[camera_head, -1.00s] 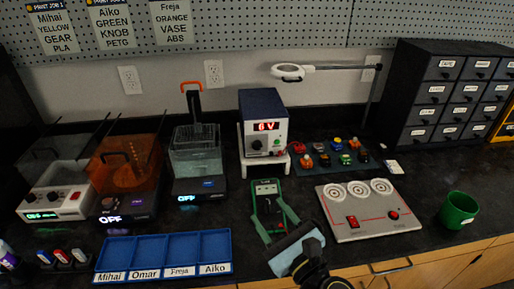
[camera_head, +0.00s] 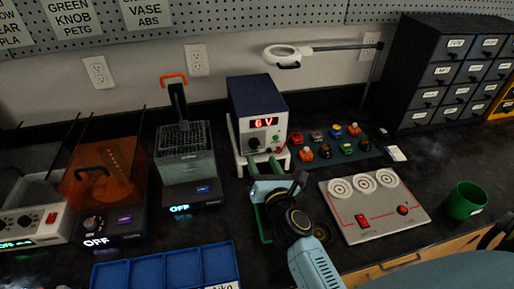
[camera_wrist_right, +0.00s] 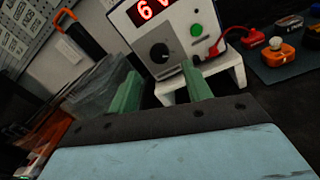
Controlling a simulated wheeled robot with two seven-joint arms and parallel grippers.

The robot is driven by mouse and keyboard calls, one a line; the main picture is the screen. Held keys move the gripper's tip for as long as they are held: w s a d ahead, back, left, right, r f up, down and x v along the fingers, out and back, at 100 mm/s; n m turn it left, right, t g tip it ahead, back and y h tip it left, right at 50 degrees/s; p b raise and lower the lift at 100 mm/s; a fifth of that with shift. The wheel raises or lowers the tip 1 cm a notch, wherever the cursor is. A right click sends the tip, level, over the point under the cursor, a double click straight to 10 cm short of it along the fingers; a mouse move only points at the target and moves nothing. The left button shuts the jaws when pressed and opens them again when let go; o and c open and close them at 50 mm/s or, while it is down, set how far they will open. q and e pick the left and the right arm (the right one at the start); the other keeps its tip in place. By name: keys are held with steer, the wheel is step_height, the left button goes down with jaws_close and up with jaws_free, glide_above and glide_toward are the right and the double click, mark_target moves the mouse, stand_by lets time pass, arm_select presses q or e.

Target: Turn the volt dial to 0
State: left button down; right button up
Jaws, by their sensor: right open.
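The power supply (camera_head: 257,112) is a dark blue box with a white front, standing on a white stand. Its red display (camera_head: 264,122) reads "6 V". The black volt dial (camera_head: 254,144) sits below the display on the left; in the right wrist view the dial (camera_wrist_right: 160,53) shows a pale pointer mark. My right gripper (camera_head: 264,165) is open, with its green fingers just in front of and below the dial. In the right wrist view the fingers (camera_wrist_right: 160,88) are spread apart with nothing between them. My left gripper is not in view.
A clear-walled device (camera_head: 186,165) with an orange-handled tool stands left of the supply. Colored parts on a dark mat (camera_head: 335,148) and a grey panel (camera_head: 374,207) lie to the right. A green cup (camera_head: 464,200) is farther right. A blue tray (camera_head: 165,268) lies front left.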

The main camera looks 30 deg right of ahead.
mark_target(255, 146)
steer(key=w, duration=0.4)
steer(key=shift+w+d, duration=0.1)
steer(key=shift+d, duration=0.3)
steer(key=shift+w, duration=0.5)
steer(key=shift+d, duration=0.1)
steer(key=c, duration=1)
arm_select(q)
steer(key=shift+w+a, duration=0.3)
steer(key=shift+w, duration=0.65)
arm_select(e)
steer(key=shift+o, duration=0.2)
